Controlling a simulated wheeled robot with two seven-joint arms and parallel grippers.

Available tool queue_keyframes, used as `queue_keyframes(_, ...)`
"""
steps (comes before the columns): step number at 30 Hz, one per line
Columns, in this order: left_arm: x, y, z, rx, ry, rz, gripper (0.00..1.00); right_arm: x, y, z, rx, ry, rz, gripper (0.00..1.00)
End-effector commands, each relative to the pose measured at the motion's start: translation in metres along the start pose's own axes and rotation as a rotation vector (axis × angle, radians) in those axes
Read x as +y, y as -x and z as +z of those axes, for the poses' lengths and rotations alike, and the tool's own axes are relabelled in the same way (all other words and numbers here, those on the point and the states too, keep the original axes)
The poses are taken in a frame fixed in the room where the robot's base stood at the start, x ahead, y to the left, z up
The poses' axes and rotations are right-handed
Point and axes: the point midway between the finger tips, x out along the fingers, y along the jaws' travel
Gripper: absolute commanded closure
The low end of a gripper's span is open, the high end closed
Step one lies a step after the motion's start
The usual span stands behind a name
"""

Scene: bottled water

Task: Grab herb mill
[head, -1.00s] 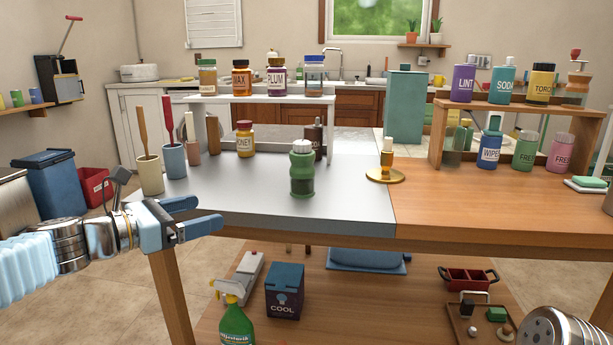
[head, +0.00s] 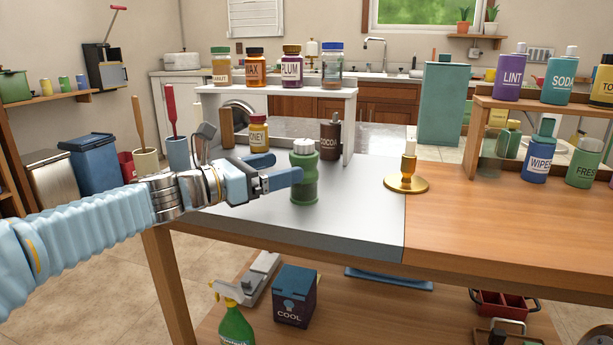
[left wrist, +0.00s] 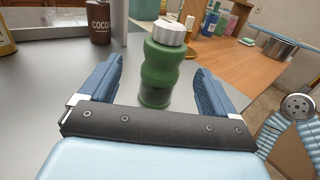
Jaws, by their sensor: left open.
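The herb mill is most likely the green bottle-shaped mill (head: 304,178) with a white knobbed top, standing upright on the grey part of the table. In the left wrist view the green mill (left wrist: 160,72) stands between the two blue fingers, with gaps on both sides. My left gripper (head: 282,168) is open and reaches from the left to the mill; its fingers (left wrist: 158,85) show spread in the left wrist view. In the head view one finger overlaps the mill's left edge. My right gripper is not in view.
A cocoa bottle (head: 330,135) and a honey jar (head: 258,133) stand behind the mill, by a white shelf (head: 347,128) bearing several jars. A brass candle holder (head: 406,182) stands to the right. The grey surface in front of the mill is clear.

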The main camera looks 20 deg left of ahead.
Motion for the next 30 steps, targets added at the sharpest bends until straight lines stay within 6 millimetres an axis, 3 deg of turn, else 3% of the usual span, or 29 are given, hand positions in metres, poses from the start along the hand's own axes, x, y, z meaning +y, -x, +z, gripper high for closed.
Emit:
queue_keyframes(15,-0.005,-0.062,-0.003,0.001,0.0,0.0,0.1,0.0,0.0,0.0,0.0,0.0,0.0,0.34)
queue_keyframes(23,-0.005,-0.065,-0.003,0.0,0.0,0.001,0.1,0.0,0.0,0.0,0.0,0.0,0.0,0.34)
queue_keyframes(30,-0.005,-0.065,-0.003,0.0,0.0,0.001,0.46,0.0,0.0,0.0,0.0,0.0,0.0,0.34)
